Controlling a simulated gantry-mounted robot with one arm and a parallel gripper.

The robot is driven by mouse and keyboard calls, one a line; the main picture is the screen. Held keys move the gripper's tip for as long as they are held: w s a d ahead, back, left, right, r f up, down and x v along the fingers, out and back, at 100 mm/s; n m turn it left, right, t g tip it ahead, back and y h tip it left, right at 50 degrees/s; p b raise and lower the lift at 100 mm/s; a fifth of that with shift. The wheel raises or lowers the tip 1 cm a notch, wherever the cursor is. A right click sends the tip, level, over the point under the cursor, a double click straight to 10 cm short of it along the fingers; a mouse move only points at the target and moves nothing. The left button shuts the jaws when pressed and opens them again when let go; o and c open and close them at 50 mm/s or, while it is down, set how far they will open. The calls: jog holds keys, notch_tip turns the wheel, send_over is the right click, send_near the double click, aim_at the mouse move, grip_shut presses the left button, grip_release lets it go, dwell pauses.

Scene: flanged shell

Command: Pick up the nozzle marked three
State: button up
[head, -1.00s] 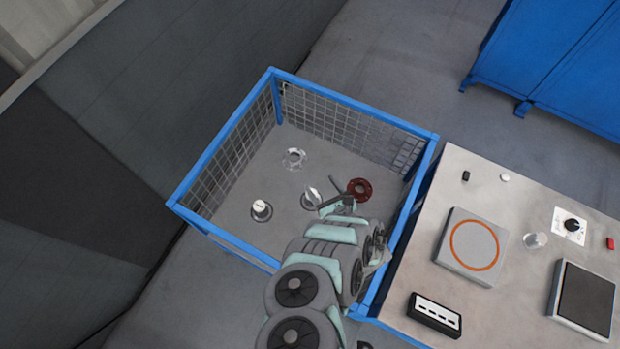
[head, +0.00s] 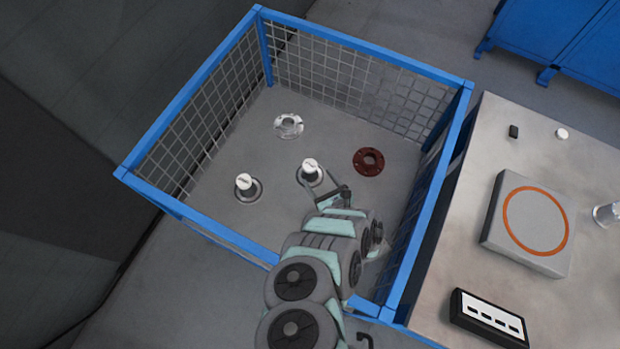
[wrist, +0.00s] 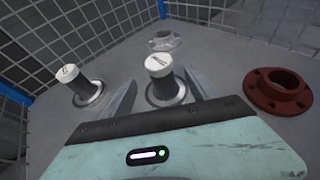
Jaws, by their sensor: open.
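Two white-capped nozzles with dark bodies and round flanged bases stand upright in the blue mesh crate (head: 200,215). The nearer one to my gripper (head: 311,168) also shows in the wrist view (wrist: 160,68), with a dark mark on its cap that I cannot read surely. The other nozzle (head: 245,185) stands to the left; in the wrist view (wrist: 72,76) its cap mark is also too small to read. My gripper (head: 333,190) is open and empty. In the wrist view its fingers (wrist: 160,92) lie on either side of the nearer nozzle, with gaps visible.
A red-brown flange (head: 369,161) lies on the crate floor to the right, and a clear or silvery flange (head: 288,125) lies behind. The crate's mesh walls surround them. A worktable (head: 450,250) with a grey orange-ringed pad (head: 535,222) adjoins the right side.

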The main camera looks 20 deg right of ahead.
aim_at(313, 172)
jog(key=b+x, duration=0.6)
jog(key=x, duration=0.1)
jog(key=shift+w+f, duration=0.25)
jog(key=shift+w, duration=0.1)
jog(key=shift+c, duration=0.4)
jog(key=shift+r, duration=0.1)
grip_shut()
